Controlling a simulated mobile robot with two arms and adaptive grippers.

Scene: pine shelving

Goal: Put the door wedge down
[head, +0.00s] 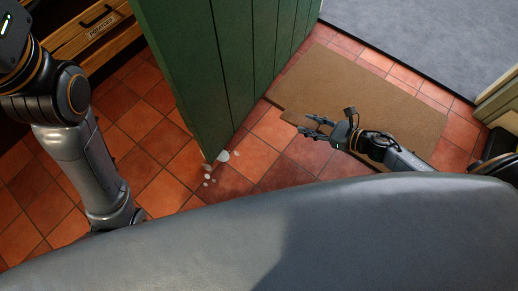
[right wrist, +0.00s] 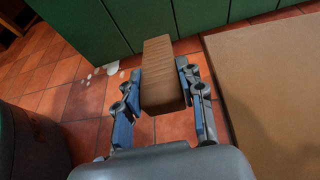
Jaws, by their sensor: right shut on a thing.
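The door wedge (right wrist: 160,70) is a brown wooden block with visible grain, in the middle of the right wrist view. My right gripper (right wrist: 161,88) is shut on it, with a blue-grey finger on each side. Its far end shows in front of the green door (right wrist: 90,28); I cannot tell whether it touches the door or the floor.
The green door (head: 205,75) stands over red floor tiles (head: 160,180). Pale spots (head: 209,172) lie near its lower corner. A brown mat (head: 350,90) lies to its right, with grey carpet (head: 430,35) beyond. A wooden drawer unit (head: 90,35) is at upper left.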

